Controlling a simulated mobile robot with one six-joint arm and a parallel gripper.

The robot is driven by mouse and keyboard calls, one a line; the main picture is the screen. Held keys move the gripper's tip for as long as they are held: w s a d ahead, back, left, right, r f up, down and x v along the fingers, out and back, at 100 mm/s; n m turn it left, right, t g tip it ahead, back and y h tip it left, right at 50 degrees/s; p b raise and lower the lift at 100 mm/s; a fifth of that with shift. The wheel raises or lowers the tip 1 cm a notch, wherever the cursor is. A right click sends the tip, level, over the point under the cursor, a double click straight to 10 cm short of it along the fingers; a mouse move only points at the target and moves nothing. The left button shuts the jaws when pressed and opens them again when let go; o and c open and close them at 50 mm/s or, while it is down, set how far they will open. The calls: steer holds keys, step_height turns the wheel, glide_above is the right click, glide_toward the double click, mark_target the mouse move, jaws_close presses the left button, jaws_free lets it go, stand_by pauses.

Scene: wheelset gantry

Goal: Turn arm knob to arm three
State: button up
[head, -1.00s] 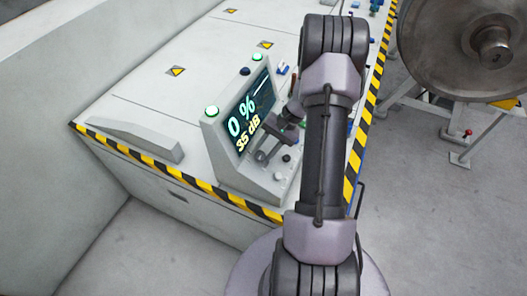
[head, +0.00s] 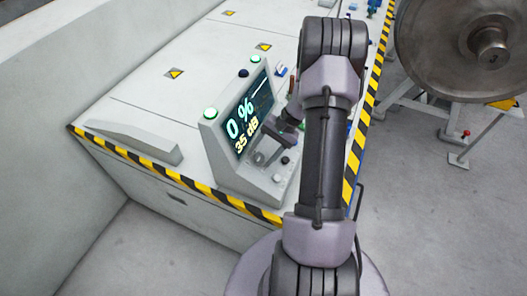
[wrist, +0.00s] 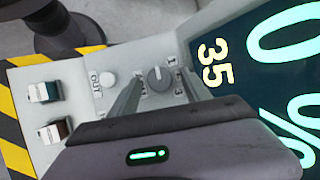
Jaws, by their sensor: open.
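The arm knob (wrist: 158,77) is a round dark grey dial on the light grey console panel, with a lighter pointer mark and printed numbers around it, among them 1 and 3. My gripper (wrist: 161,85) is open in the wrist view, with one finger on each side of the knob. I cannot tell whether the fingers touch it. In the head view my gripper (head: 262,155) is low over the lower part of the console (head: 232,178), and it hides the knob there.
The console screen (wrist: 262,75) reads 0 % and 35 dB. A white round button (wrist: 108,80) marked OUT and two square switches (wrist: 45,92) sit beside the knob. A large metal wheel (head: 440,45) stands at the right. Hazard tape (head: 190,180) edges the bench.

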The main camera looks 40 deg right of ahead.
steer(key=p+v, duration=0.4)
steer(key=v, duration=1.3)
steer(key=shift+r, duration=0.2)
steer(key=w+a+r+n+h+b, duration=0.15)
steer(key=a+r+b, duration=0.3)
steer(key=a, duration=0.75)
steer(key=w+a+r+n+h+b, duration=0.1)
steer(key=a+r+n+h+b, duration=0.3)
steer(key=a, duration=0.8)
steer(key=s+a+f+n+t+b, duration=0.1)
steer(key=s+a+n+t+b, duration=0.1)
steer(key=s+a, duration=1)
steer(key=shift+s+a+n+t+y+b, duration=0.2)
steer(key=shift+a+n+t+y+b, duration=0.15)
steer(key=shift+a+t+y+b, duration=0.25)
